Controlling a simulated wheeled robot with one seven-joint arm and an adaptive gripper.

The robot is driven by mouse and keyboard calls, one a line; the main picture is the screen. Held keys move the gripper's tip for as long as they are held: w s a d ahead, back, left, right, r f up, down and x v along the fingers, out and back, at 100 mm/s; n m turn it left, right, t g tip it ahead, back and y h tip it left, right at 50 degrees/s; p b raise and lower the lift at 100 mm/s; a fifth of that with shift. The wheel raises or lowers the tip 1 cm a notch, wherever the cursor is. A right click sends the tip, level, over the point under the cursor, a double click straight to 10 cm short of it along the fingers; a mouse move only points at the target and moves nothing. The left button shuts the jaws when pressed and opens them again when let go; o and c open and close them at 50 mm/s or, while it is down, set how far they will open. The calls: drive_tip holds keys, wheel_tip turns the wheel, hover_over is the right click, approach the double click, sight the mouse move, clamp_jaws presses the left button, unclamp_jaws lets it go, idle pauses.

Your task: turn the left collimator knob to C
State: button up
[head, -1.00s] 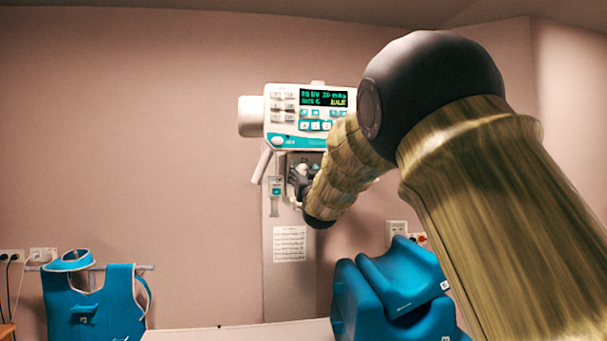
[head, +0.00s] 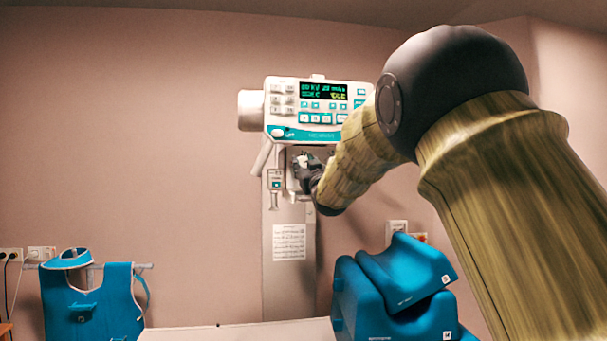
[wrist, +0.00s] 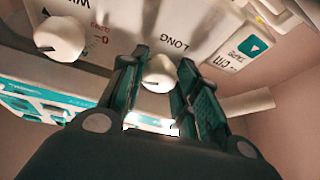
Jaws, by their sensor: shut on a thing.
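In the wrist view a round white knob (wrist: 158,76) with a dark pointer line sits between the two fingers of my gripper (wrist: 162,60), which is shut on it. The label beside it reads LONG, upside down. A second white knob (wrist: 58,37), with a partly cut-off label and a red mark near it, stands apart at the left. In the head view my gripper (head: 306,172) is at the collimator under the console (head: 308,108). The knobs are too small to make out there. The letter that the held knob points to cannot be read.
The console's display is lit above my gripper. Blue cushions (head: 395,290) are stacked at lower right. A blue apron (head: 95,305) hangs at lower left.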

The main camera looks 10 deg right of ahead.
idle(0.3)
drive_tip(key=o, duration=1)
drive_tip(key=v, duration=1.2)
drive_tip(key=shift+d, duration=0.1)
